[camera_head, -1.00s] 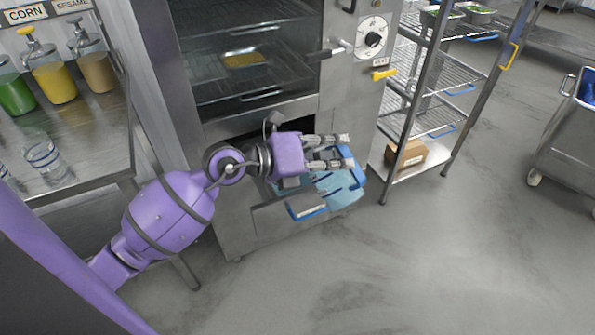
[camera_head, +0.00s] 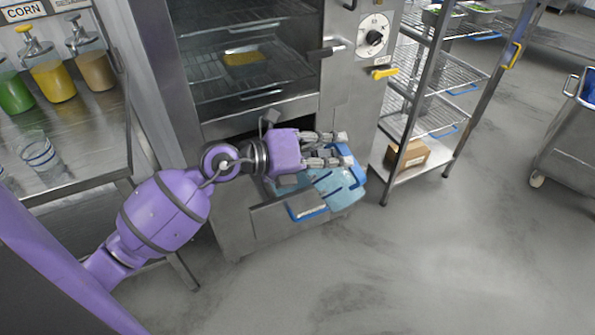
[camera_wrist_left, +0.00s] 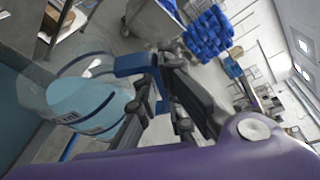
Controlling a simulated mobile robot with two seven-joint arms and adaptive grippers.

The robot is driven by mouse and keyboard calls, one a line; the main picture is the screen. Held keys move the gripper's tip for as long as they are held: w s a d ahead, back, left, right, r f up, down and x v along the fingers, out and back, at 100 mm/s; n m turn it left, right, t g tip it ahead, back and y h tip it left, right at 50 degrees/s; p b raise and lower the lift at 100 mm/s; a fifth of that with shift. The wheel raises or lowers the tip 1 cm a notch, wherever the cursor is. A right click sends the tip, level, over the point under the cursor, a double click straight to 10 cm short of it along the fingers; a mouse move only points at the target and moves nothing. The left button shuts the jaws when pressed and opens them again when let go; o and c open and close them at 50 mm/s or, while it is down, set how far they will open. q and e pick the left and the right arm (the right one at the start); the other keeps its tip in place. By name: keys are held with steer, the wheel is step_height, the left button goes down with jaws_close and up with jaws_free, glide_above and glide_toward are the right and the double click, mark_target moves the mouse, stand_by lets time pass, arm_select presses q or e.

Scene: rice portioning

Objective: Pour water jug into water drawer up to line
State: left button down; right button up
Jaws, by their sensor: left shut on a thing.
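My left gripper (camera_head: 343,150) is over the pulled-out water drawer (camera_head: 268,222) at the bottom of the steel oven. It is shut on the blue handle of the clear water jug (camera_head: 345,185). In the left wrist view the fingers (camera_wrist_left: 152,88) are at the blue handle, and the jug (camera_wrist_left: 80,98) is tilted with light blue water in it. The drawer has a blue-edged handle on its front. Its water level and line are hidden by the arm and jug, so I cannot tell how full it is. My right gripper is not in view.
A wire shelf (camera_head: 430,122) with a cardboard box (camera_head: 408,155) stands to the right. A counter (camera_head: 85,150) with sauce dispensers is at left. The floor in front is clear.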

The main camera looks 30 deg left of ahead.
arm_select(q)
steer(key=shift+a+r, duration=0.1)
steer(key=shift+r, duration=0.15)
steer(key=shift+a, duration=0.1)
steer(key=shift+w+f, duration=0.1)
steer(key=shift+f, duration=0.1)
steer(key=shift+r, duration=0.2)
steer(key=shift+f, duration=0.15)
steer(key=shift+a, duration=0.15)
steer(key=shift+w+a+n+b, duration=0.1)
steer(key=shift+n+b, duration=0.2)
steer(key=shift+b, duration=0.05)
